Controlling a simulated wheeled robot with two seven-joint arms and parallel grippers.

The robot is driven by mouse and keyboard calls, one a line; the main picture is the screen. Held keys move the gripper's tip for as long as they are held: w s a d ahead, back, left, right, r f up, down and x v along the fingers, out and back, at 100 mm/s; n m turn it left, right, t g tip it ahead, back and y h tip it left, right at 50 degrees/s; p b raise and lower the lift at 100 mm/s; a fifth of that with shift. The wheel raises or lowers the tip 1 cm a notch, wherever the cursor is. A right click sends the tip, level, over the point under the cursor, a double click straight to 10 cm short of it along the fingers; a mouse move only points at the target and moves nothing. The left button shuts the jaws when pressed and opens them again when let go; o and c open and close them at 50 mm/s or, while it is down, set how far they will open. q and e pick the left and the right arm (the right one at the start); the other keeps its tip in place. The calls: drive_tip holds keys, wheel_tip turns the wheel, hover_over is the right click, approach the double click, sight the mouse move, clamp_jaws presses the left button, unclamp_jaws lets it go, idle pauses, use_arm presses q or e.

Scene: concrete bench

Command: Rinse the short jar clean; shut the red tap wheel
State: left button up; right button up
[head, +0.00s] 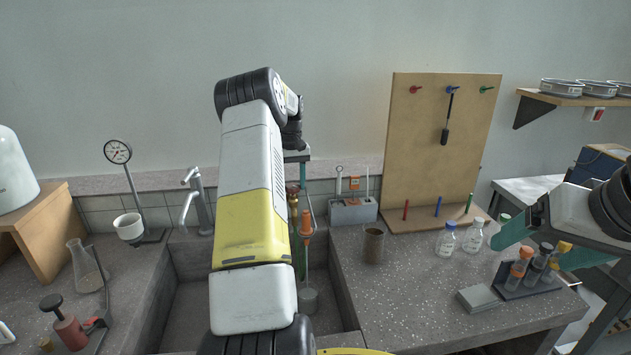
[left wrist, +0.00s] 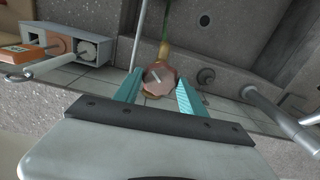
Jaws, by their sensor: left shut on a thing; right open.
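My left arm reaches across the sink and hides part of it. My left gripper (left wrist: 160,88) has its teal fingers on both sides of a faceted reddish wheel (left wrist: 158,78) with a pale pointer, which appears to be the red tap wheel. A brass-coloured neck and a green part extend beyond it. In the head view the gripper is mostly hidden behind the arm. A short brown-stained jar (head: 373,245), likely the short jar, stands upright on the bench right of the sink, apart from both grippers. My right gripper (head: 525,254) is open at the right, near a vial rack.
The sink (head: 340,290) holds a grey cylinder (head: 308,301). A grey faucet (head: 197,203) stands behind it. A flask (head: 86,268) stands left. Bench right of the jar's front is clear.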

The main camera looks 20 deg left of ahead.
sight(293, 185)
use_arm(q)
drive_tip(key=m, duration=0.4)
drive_tip(key=shift+m, duration=2.8)
drive_tip(key=o, duration=1.3)
wheel_tip(293, 185, up, 8)
drive_tip(key=shift+f, duration=0.25)
drive_tip(key=shift+r, duration=0.15)
